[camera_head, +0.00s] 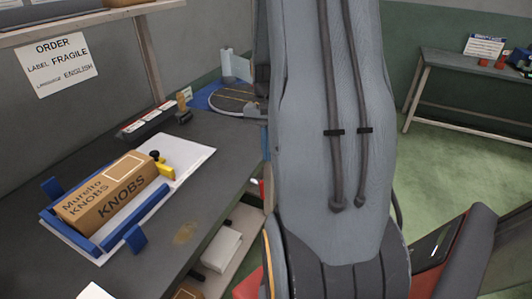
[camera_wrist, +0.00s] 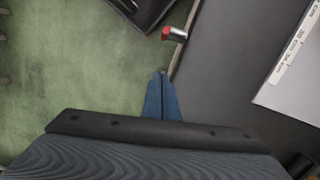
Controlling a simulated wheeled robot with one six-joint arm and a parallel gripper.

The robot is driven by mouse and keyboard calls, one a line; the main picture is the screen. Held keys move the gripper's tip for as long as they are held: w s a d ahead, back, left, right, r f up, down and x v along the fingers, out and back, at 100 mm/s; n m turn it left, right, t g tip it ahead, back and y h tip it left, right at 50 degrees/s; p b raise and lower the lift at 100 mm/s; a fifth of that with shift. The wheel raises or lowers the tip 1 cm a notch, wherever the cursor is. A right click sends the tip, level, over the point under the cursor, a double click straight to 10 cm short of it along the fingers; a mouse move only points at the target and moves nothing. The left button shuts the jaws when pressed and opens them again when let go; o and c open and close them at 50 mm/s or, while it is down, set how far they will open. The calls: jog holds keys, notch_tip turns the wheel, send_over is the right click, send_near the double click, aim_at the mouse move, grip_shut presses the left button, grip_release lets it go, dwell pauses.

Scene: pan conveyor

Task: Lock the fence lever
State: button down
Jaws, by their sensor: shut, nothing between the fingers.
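A yellow lever with a black knob (camera_head: 162,168) sits at the far end of the cardboard box (camera_head: 105,195), which I take for the fence lever. The box is marked Muretto KNOBS and lies between blue fence rails (camera_head: 140,217) on a white board. I cannot tell from here whether the lever is locked. My gripper (camera_wrist: 162,76) shows in the wrist view with its blue fingers together and empty, above the floor beside the grey table edge. In the head view my arm hides it. The lever is not in the wrist view.
The grey table (camera_head: 205,190) has free room right of the board. A stamp (camera_head: 183,112), a label strip (camera_head: 150,122) and a round plate (camera_head: 238,100) stand farther back. In the wrist view, a red-ended piece (camera_wrist: 174,34) sticks out at the table edge.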

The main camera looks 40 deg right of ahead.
jog(key=s+a+f+p, duration=0.2)
jog(key=a+f, duration=0.2)
jog(key=f, duration=0.3)
jog(key=shift+s+f, duration=0.3)
jog(key=shift+s, duration=0.1)
